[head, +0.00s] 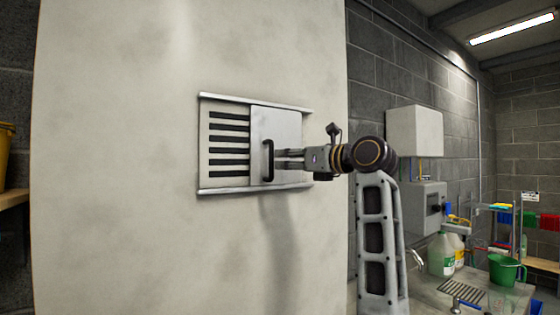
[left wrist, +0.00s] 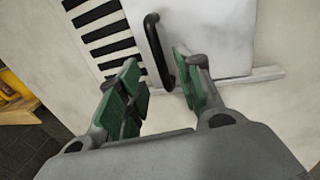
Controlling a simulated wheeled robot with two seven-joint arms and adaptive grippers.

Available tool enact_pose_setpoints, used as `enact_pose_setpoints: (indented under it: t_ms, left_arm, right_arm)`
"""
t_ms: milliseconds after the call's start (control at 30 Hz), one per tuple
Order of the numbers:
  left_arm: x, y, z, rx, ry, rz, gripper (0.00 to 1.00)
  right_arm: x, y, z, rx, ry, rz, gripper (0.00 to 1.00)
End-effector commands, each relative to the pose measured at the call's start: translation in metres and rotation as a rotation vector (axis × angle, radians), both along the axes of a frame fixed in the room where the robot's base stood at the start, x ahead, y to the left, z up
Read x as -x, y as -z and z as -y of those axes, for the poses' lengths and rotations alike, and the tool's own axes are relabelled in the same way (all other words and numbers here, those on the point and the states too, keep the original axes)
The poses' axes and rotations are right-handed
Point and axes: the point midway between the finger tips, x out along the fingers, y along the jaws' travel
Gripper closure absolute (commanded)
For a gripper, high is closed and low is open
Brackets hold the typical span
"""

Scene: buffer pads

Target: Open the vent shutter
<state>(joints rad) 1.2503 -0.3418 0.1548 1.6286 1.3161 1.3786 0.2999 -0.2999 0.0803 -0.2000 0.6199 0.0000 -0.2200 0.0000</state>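The vent shutter (head: 286,128) is a pale sliding plate between two horizontal rails on a light wall panel. It sits at the right part of the vent, with several dark slots (head: 229,143) exposed to its left. Its black upright handle (head: 268,158) is near its left edge, and it also shows in the left wrist view (left wrist: 157,45). My left gripper (head: 280,159) reaches the handle from the right. In the left wrist view its green-padded fingers (left wrist: 160,85) are apart, with the handle's lower end between them, nearer the right finger. Contact is unclear. My right gripper is out of view.
A counter (head: 425,292) at the lower right holds jugs (head: 441,255) and a green bucket (head: 504,269). A white box (head: 414,131) and a grey box hang on the block wall. The panel around the vent is clear. A yellow container (head: 5,150) stands at the far left.

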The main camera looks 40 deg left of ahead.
Motion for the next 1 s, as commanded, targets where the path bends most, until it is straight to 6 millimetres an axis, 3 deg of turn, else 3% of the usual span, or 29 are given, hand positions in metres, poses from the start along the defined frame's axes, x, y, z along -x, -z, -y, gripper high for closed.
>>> enact_pose_setpoints:
  t_ms: [200, 400, 1000]
  left_arm:
    - [0.002, 0.000, 0.030, 0.000, 0.002, -0.001, 0.65]
    - [0.003, 0.000, 0.045, 0.000, 0.001, 0.000, 0.65]
    - [0.004, 0.000, 0.048, 0.000, 0.000, 0.000, 0.65]
  right_arm:
    - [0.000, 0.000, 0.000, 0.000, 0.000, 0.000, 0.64]
    - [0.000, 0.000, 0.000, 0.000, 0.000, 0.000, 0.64]
    - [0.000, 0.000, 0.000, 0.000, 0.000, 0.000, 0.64]
